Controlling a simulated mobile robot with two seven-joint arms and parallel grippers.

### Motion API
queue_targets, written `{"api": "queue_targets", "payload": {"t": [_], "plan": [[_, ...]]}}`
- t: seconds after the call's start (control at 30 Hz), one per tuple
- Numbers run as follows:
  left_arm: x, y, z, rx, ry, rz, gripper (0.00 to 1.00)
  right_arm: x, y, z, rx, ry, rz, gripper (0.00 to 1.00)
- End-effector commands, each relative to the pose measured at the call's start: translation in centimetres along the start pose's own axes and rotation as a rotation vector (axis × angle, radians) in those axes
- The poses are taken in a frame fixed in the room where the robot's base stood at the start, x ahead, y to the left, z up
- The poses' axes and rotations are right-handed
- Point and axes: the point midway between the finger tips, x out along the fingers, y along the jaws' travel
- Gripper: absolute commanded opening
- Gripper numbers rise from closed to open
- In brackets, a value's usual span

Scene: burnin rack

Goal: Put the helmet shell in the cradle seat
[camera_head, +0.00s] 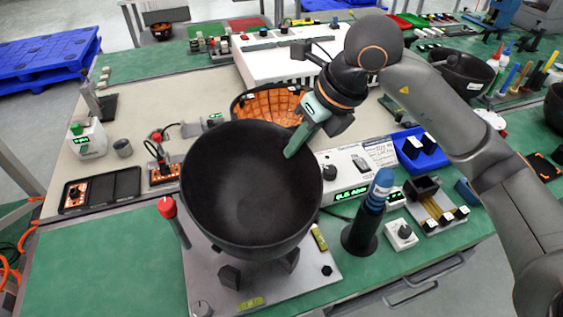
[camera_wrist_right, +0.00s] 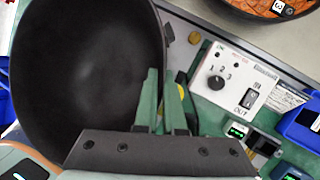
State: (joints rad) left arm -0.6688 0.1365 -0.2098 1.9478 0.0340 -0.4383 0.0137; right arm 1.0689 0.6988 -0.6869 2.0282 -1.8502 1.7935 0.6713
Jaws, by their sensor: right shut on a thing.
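The black helmet shell (camera_head: 245,190) is bowl-shaped, with its open side facing up. It also fills the left of the right wrist view (camera_wrist_right: 80,70). My right gripper (camera_head: 298,143) is shut on the shell's upper right rim; in the right wrist view its green fingers (camera_wrist_right: 163,105) pinch the wall. The shell is over the cradle seat, a grey base plate (camera_head: 210,290) with dark support blocks (camera_head: 230,276) under the shell. The shell hides most of the seat, and I cannot tell whether it touches the blocks. My left gripper is not in view.
A red-topped lever (camera_head: 167,208) stands left of the shell. A blue-handled tool in a black holder (camera_head: 360,235) stands close on the right. An orange-lined shell (camera_head: 268,104) and a white control box (camera_head: 350,165) sit behind. The green bench front left is clear.

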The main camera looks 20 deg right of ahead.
Motion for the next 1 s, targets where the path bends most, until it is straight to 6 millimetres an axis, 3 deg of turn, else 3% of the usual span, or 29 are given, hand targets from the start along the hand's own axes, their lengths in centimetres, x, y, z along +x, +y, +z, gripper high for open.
{"api": "queue_targets", "payload": {"t": [0.1,0.4,0.6,1.0], "plan": [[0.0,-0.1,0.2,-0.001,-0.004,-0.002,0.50,2.4,-0.2,0.7,0.002,0.001,0.004,0.00],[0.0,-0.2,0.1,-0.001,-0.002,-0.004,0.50,5.3,-0.5,1.6,0.001,0.001,0.002,0.00],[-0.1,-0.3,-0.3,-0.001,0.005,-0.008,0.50,7.6,-1.0,0.4,0.001,0.000,0.002,0.00],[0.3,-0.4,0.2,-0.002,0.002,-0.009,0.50,8.2,-1.1,0.2,-0.001,-0.003,0.000,0.00]]}}
